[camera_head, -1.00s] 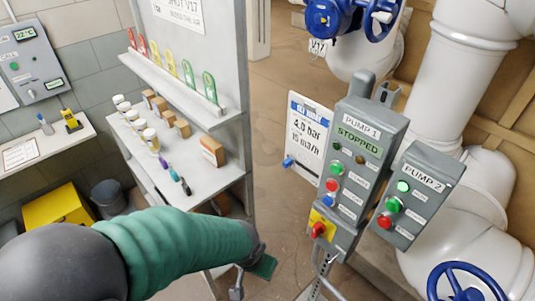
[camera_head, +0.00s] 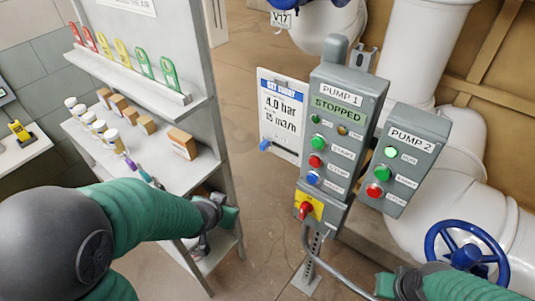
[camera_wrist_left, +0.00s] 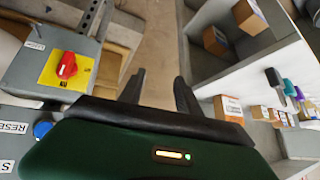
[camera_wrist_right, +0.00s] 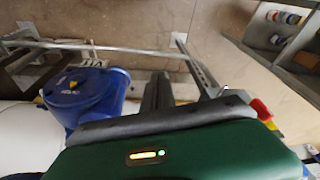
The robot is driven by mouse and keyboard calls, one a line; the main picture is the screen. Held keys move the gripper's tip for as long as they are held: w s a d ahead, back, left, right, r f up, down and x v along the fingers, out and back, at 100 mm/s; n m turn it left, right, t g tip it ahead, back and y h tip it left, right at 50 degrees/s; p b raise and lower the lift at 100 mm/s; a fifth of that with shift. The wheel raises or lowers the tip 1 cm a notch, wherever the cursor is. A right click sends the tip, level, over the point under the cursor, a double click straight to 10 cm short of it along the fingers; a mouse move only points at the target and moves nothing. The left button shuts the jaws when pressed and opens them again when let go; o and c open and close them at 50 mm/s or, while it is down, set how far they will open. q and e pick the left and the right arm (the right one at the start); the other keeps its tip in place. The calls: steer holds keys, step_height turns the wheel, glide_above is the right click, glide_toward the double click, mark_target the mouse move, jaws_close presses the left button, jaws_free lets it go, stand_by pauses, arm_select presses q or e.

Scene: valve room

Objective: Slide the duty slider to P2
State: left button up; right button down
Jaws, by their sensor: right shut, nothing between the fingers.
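The grey PUMP 1 box (camera_head: 340,125) reads STOPPED, and the grey PUMP 2 box (camera_head: 405,160) is on its right. A white board (camera_head: 281,110) reading 4.0 bar and 15 m3/h stands left of PUMP 1. A small blue knob (camera_head: 264,145) sits at its lower left edge. I cannot tell which part is the duty slider; no P2 mark is legible. My left gripper (camera_wrist_left: 160,88) is open and empty, between the shelf and the PUMP 1 post. My right gripper (camera_wrist_right: 157,90) is shut and empty, low in front of the pump boxes.
A red rotary knob on a yellow plate (camera_head: 308,206) is below the PUMP 1 buttons. A shelf unit (camera_head: 205,165) with cartons and jars stands at the left. A blue handwheel (camera_head: 466,252) and white pipes are at the right. Bare floor lies between shelf and post.

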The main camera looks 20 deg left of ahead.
mark_target(261, 147)
arm_select(q)
steer(key=w+a+m+t+h+b, duration=0.2)
steer(key=w+a+t+h+b, duration=0.2)
steer(key=w+a+t+b, duration=0.25)
steer(key=w+d+r+m+t+h+b, duration=0.1)
steer(key=d+r+t+h, duration=0.25)
steer(key=d, duration=0.25)
steer(key=shift+g+y, duration=0.25)
steer(key=shift+g, duration=0.05)
steer(key=x, duration=0.9)
steer(key=a+x, duration=0.1)
steer(key=x, duration=0.4)
steer(key=shift+w+r+p, duration=0.1)
steer(key=shift+w+p, duration=0.1)
steer(key=shift+p, duration=0.2)
steer(key=shift+w+d, duration=0.2)
steer(key=shift+d, duration=0.1)
steer(key=shift+a, duration=0.35)
steer(key=shift+c, duration=0.6)
steer(key=shift+a, duration=0.3)
steer(key=c, duration=0.5)
steer(key=shift+c, duration=1.1)
steer(key=shift+d, duration=0.35)
jaws_close()
arm_select(e)
step_height(261, 147, down, 7)
steer(key=a, duration=0.2)
steer(key=shift+a+f, duration=0.15)
